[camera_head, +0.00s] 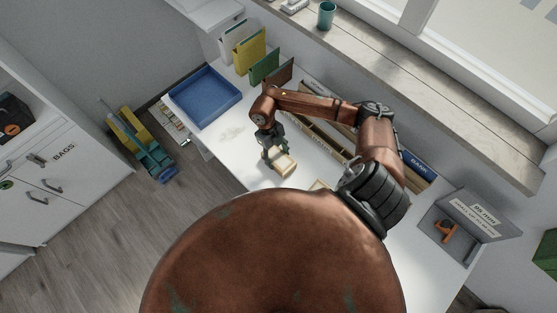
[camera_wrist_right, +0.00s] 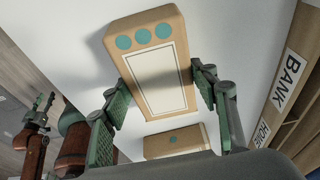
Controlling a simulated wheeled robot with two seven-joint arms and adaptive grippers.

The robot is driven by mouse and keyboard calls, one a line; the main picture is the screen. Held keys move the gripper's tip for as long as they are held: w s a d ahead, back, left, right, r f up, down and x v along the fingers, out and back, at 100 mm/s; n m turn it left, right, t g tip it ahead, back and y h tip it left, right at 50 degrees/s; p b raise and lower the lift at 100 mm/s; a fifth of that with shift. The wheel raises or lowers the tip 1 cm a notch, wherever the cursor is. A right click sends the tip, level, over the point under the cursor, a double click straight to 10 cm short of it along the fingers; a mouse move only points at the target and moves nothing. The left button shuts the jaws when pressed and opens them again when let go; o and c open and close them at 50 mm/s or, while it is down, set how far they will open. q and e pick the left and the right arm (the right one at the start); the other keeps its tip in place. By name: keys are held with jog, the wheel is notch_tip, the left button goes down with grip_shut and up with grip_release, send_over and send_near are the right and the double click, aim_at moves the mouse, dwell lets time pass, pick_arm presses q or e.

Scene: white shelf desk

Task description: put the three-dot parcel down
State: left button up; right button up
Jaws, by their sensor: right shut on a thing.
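The three-dot parcel (camera_wrist_right: 155,65) is a tan box with three teal dots and a blank pale label. My right gripper (camera_wrist_right: 160,88) is shut on its sides in the wrist view. In the head view the parcel (camera_head: 285,165) is under my right gripper (camera_head: 274,153), over the middle of the white desk (camera_head: 228,137). I cannot tell whether it touches the desk. Another tan parcel (camera_wrist_right: 172,141) with one dot visible lies near it, partly hidden by my gripper. My left gripper (camera_wrist_right: 40,108) shows small at the left of the wrist view; its jaws are unclear.
A blue tray (camera_head: 205,97) sits on the desk's left end, near upright yellow and green folders (camera_head: 250,52). Slots labelled BANK (camera_wrist_right: 290,80) and HOME run along the desk's back. A grey box (camera_head: 452,228) with an orange tool stands right. Bare desk lies left of the parcel.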

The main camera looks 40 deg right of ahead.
jog(key=c, duration=0.7)
jog(key=shift+r, duration=0.1)
